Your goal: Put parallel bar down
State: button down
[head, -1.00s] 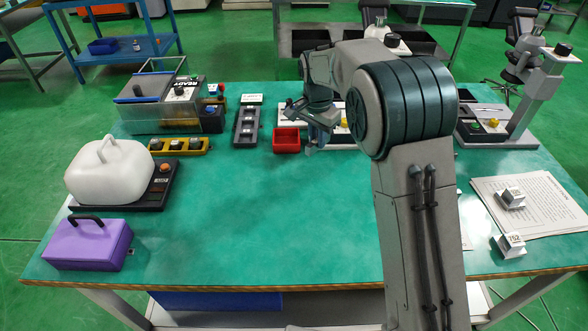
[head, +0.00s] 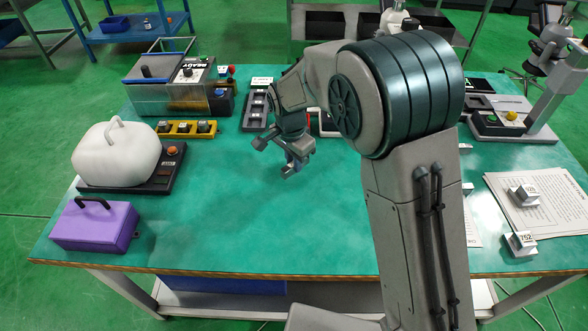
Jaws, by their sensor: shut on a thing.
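My gripper (head: 295,164) is over the middle of the green table, pointing down. It is shut on a small grey piece, taken to be the parallel bar, which I can hardly tell from the fingers at this size. I cannot tell how far the bar is above the table top. No other parallel bar can be made out.
The green table (head: 230,215) is clear at its front middle. A purple case (head: 93,226), a white cover on a black base (head: 165,172), a yellow rack (head: 187,129) and a black tray (head: 256,112) stand left and behind. Papers (head: 545,200) with small labelled blocks lie right.

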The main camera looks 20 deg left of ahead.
aim_at(292, 165)
jog(key=shift+f, duration=1.9)
jog(key=shift+f, duration=0.1)
jog(key=shift+f, duration=0.15)
jog(key=c, duration=1.4)
grip_release()
jog(key=shift+o, duration=0.2)
jog(key=r, duration=1.2)
jog(key=shift+s+a+r, duration=0.25)
jog(key=shift+s, duration=0.15)
jog(key=shift+d, duration=0.1)
